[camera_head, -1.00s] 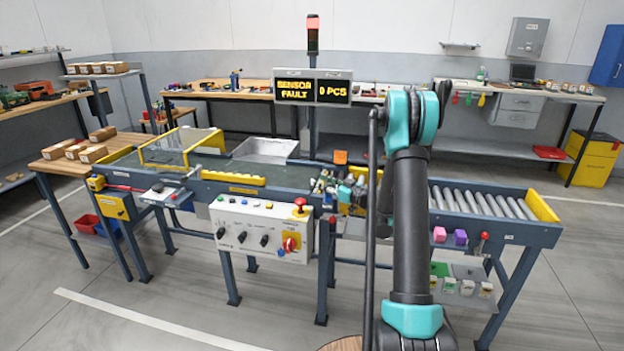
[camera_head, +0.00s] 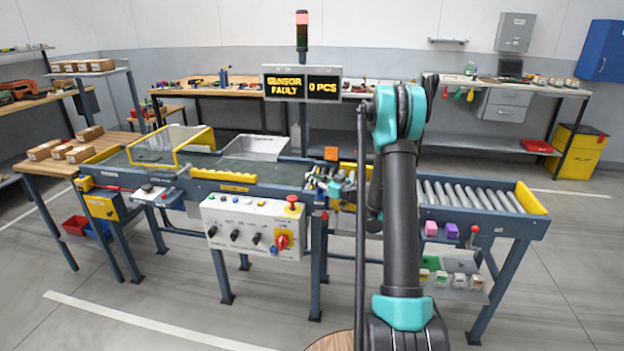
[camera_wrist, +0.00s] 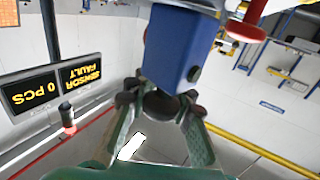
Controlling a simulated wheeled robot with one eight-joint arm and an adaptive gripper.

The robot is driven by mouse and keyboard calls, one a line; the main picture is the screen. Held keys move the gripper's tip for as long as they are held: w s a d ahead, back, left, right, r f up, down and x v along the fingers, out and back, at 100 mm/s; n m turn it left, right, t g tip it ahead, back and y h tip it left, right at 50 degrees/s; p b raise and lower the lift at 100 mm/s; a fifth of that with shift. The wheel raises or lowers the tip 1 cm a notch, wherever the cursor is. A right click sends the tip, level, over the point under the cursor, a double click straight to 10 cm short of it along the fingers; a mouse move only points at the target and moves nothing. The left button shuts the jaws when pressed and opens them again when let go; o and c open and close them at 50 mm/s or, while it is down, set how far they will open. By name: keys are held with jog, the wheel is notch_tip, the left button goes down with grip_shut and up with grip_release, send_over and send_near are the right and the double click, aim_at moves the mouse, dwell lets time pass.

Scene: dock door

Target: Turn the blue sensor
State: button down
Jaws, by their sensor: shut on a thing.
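The blue sensor (camera_wrist: 183,52) is a blue box close up at the top middle of the wrist view, with a dark round spot near its lower corner. My gripper (camera_wrist: 160,100) has its dark fingertips at the sensor's lower end, shut on it; the exact contact is partly hidden. In the head view my gripper (camera_head: 335,188) is at the conveyor's near side, right of the control panel. There the sensor is too small and covered to make out clearly.
The control panel (camera_head: 252,228) with a red button stands left of my gripper. The display (camera_head: 302,84) reads "SENSOR FAULT 0 PCS". A roller section (camera_head: 470,196) lies to the right. In the wrist view a red knob (camera_wrist: 243,32) is close beside the sensor. The front floor is open.

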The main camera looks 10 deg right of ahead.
jog(key=m+t+h, duration=0.2)
jog(key=shift+w+d+h, duration=0.15)
jog(key=shift+d+h, duration=0.05)
jog(key=shift+h, duration=0.2)
jog(key=shift+w+d+m+t+h, duration=0.15)
jog(key=shift+d+m+t+h, duration=0.15)
jog(key=shift+m+t+h, duration=0.45)
jog(key=c, duration=1.4)
grip_release()
notch_tip(320, 180, up, 10)
